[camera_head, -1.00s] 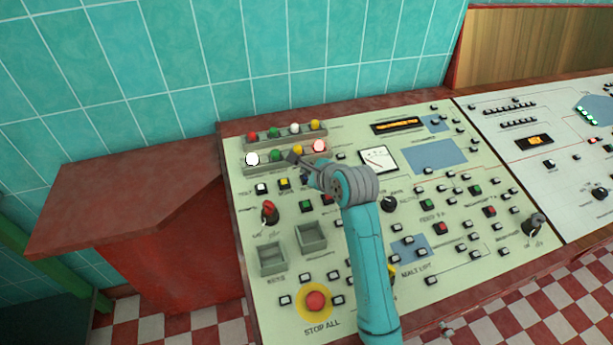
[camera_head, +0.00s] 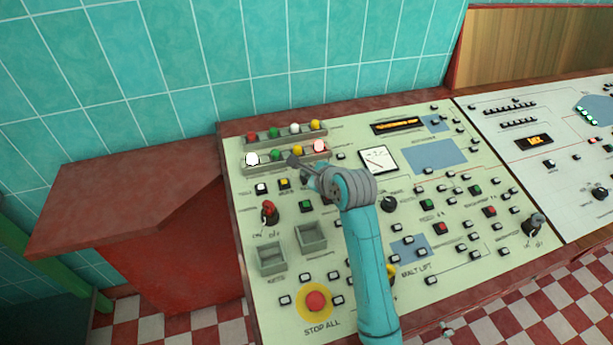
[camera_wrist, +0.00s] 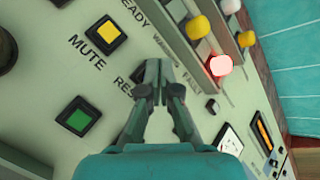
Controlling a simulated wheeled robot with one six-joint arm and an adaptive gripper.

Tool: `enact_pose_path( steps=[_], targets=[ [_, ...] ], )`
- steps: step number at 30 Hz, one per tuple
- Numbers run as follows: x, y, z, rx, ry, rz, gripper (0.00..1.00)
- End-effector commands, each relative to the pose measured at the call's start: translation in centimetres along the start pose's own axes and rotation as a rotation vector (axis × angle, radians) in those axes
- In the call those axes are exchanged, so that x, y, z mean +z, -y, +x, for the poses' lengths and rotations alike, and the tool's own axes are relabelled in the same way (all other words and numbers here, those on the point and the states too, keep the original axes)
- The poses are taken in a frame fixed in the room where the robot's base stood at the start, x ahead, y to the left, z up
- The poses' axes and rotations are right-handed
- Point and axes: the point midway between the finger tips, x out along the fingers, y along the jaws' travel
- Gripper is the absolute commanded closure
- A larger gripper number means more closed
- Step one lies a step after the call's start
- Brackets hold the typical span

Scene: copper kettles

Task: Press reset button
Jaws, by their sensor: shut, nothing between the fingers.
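The printed label starting "RES" (camera_wrist: 126,86) shows in the wrist view, partly covered by my gripper. The button for this label is not visible; my fingers cover the panel just above the lettering. My gripper (camera_wrist: 158,66) is shut and empty, its fingertips together over that spot. In the head view my gripper (camera_head: 293,160) is over the upper left of the control panel (camera_head: 350,225), near the lower lamp row. I cannot tell whether the tips touch the panel. A yellow button (camera_wrist: 104,35) labelled MUTE sits to the left, and a green button (camera_wrist: 78,116) sits lower left.
Lit white (camera_head: 252,159) and pink-red (camera_head: 319,147) lamps stand out beside my gripper, with other coloured lamps in raised rows. A red-handled switch (camera_head: 269,212), square recesses (camera_head: 311,238) and a red STOP ALL button (camera_head: 316,301) lie lower on the panel. Tiled wall (camera_head: 200,60) rises behind.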

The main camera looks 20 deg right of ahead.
Motion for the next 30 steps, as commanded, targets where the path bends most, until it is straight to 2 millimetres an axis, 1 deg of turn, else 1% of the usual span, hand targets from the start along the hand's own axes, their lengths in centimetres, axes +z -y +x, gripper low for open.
enact_pose_path(
  steps=[20, 30],
  targets=[
    [-0.19, -0.18, 0.25, 0.0, 0.0, 0.0, 1.0],
    [0.46, 0.48, -0.65, -0.001, 0.001, -0.001, 1.0]
  ],
)
